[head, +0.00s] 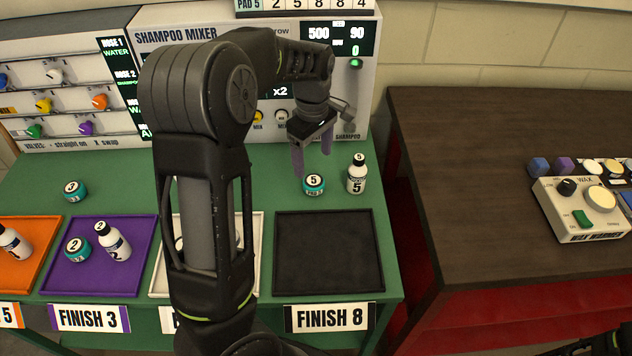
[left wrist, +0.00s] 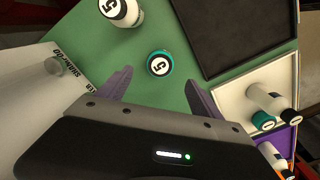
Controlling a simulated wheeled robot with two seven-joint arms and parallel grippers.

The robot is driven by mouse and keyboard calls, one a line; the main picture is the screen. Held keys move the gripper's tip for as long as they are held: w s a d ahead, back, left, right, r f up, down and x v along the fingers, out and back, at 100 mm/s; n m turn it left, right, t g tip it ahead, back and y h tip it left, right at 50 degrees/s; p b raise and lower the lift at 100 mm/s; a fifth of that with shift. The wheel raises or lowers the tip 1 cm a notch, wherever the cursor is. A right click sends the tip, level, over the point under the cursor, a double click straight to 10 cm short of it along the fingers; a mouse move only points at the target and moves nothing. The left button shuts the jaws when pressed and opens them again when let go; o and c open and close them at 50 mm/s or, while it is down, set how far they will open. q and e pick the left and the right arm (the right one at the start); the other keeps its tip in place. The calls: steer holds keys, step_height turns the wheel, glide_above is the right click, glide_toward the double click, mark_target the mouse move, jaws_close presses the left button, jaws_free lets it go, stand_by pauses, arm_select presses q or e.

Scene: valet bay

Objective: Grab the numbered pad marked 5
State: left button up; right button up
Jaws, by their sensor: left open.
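The pad marked 5 (head: 313,185) is a small round teal pot with a white numbered top. It stands on the green bench behind the black tray, and in the left wrist view (left wrist: 159,63) it lies just beyond the fingertips. My left gripper (head: 312,153) is open and empty, its purple fingers pointing down above and slightly behind the pad. In the left wrist view the fingers (left wrist: 158,82) are spread on either side of the pad's line, apart from it. My right gripper does not show clearly; only a dark arm part shows at the bottom right.
A white bottle marked 5 (head: 357,177) stands close to the pad's right. The empty black tray (head: 330,252) lies in front. The shampoo mixer (head: 365,70) stands behind. Pad 3 (head: 72,191) and pad 2 (head: 77,249) are at the left. My left arm hides part of the white tray.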

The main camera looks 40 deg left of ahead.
mark_target(314, 180)
arm_select(q)
steer(key=shift+w+f, duration=0.1)
steer(key=shift+w, duration=0.05)
steer(key=shift+f, duration=1.25)
steer(key=shift+f, duration=0.15)
step_height(314, 180, down, 5)
steer(key=shift+d+p, duration=0.1)
steer(key=shift+p, duration=0.5)
steer(key=c, duration=1.4)
steer(key=shift+c, duration=0.2)
